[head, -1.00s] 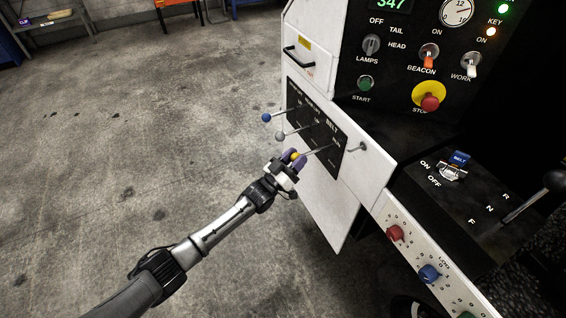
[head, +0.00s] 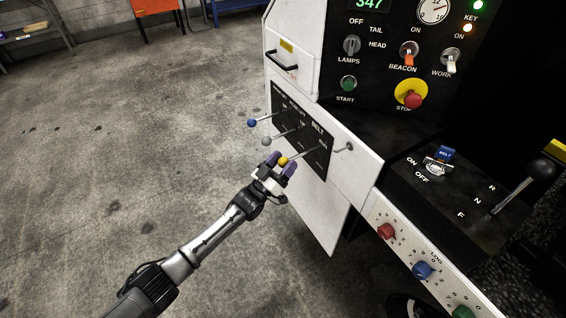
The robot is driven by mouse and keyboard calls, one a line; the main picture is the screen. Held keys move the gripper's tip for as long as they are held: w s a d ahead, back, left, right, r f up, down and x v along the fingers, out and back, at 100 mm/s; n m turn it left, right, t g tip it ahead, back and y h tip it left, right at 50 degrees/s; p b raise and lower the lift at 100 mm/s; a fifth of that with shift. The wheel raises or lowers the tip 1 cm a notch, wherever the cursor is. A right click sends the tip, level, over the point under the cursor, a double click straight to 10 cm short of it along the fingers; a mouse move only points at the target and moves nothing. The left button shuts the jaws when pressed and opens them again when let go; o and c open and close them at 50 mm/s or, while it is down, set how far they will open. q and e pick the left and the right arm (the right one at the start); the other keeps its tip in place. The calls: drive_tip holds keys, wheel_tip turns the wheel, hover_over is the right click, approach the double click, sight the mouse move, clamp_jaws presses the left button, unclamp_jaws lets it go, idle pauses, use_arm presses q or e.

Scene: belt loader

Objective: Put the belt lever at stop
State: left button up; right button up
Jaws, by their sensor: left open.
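The belt lever has a yellow knob (head: 284,161) on a thin metal rod that comes out of the black plate marked BELT (head: 314,150) on the side of the white console. My left gripper (head: 281,163) is open, with its purple-lined fingers on either side of the yellow knob. I cannot tell whether either finger touches the knob. The small lettering of the lever's positions is too small to read. My right gripper is not in view.
A blue-knobbed lever (head: 252,123) and a grey-knobbed lever (head: 266,141) stick out just beyond the belt lever. A small metal toggle (head: 345,148) is to its right. The floor left of the console is clear.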

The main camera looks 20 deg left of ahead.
use_arm(q)
drive_tip(key=p+v, duration=0.4)
drive_tip(key=v, duration=1)
drive_tip(key=shift+w, duration=0.1)
